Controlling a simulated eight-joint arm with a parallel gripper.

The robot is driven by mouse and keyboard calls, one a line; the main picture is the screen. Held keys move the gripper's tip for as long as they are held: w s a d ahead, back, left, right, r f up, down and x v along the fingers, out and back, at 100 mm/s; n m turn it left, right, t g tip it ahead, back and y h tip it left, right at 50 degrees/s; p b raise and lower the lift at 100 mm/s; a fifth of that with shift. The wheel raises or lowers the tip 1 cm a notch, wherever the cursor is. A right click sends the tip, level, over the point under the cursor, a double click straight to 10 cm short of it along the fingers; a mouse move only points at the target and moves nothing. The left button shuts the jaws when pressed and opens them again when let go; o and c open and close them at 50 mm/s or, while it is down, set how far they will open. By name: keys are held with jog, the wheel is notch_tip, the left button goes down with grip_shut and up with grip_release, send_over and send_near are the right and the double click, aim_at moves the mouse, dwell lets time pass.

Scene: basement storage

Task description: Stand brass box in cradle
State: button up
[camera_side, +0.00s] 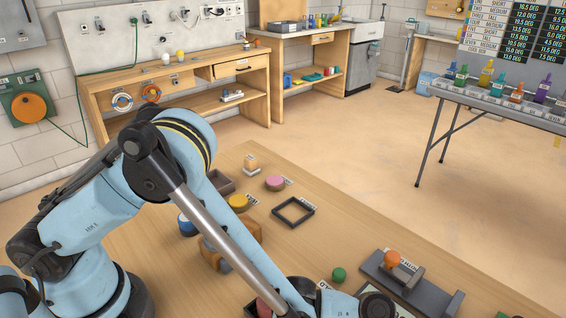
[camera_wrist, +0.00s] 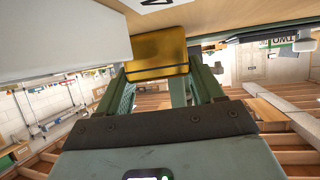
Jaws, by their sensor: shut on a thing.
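The brass box (camera_wrist: 157,48) shows in the wrist view as a yellow-gold block with a dark line across its lower part. My gripper (camera_wrist: 157,72) is shut on it, with a green finger at each side. The box and gripper do not show in the side view, where my arm runs out at the bottom edge. I cannot tell for sure which thing is the cradle. A dark grey stepped holder (camera_side: 413,294) stands at lower right, and a brown wooden block (camera_side: 212,259) is partly hidden behind my arm.
A black square frame (camera_side: 294,199) lies flat mid-table. A large pale surface (camera_wrist: 60,40) is close left of the box.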

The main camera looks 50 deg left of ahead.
jog(key=shift+c, duration=0.5)
jog(key=shift+r, duration=0.15)
